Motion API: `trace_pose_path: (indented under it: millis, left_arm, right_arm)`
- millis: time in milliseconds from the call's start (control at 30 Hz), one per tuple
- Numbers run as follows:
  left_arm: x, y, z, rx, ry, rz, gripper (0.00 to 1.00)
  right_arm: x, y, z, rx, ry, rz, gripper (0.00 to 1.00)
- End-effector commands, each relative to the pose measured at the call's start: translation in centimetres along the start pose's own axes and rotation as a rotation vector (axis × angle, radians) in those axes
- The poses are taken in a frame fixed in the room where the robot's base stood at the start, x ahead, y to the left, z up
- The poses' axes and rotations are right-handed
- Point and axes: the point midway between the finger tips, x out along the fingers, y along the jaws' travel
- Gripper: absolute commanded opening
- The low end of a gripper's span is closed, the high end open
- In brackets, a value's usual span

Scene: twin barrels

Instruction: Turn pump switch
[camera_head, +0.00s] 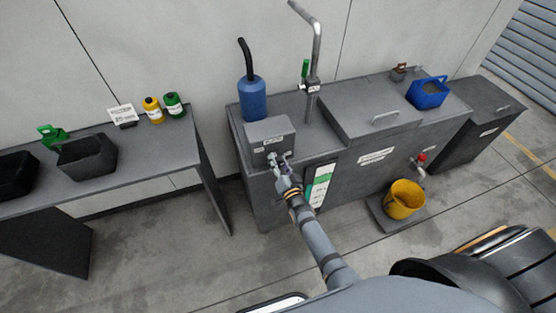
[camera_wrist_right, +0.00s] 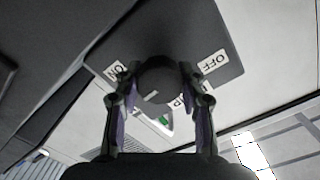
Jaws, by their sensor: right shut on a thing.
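The pump switch is a dark round knob (camera_wrist_right: 157,73) on the face of a grey box (camera_head: 268,131). In the right wrist view an OFF label (camera_wrist_right: 214,62) is at the knob's upper right and an ON label (camera_wrist_right: 117,69) at its left, partly behind a finger. A short white mark shows low on the knob, pointing to neither label. My right gripper (camera_head: 281,167) is at the box front, shut on the knob, with one finger on each side. In the head view the gripper hides the knob. My left gripper is not in view.
The box stands on a grey tank bench (camera_head: 345,135) with a blue canister (camera_head: 252,99), a pipe and a blue container (camera_head: 428,93). A yellow bucket (camera_head: 404,199) stands below a red-handled tap (camera_head: 421,158). A side table (camera_head: 150,160) is at left, with floor between.

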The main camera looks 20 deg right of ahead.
Motion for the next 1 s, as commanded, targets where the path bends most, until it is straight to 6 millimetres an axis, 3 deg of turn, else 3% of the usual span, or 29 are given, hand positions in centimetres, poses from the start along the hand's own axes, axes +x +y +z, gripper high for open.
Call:
trace_pose_path:
  millis: [333,833,867,1000]
  left_arm:
    - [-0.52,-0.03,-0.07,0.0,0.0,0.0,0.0]
    - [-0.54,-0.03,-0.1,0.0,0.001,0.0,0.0]
    - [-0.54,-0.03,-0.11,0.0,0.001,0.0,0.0]
    - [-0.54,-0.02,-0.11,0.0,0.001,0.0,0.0]
  right_arm:
    - [0.01,0.02,-0.04,0.114,-0.003,-0.003,0.08]
    - [0.0,0.05,0.0,0.13,-0.003,-0.003,0.08]
    - [0.0,0.05,0.0,0.13,-0.003,-0.003,0.42]
    - [0.0,0.04,0.0,0.129,-0.003,-0.003,0.61]
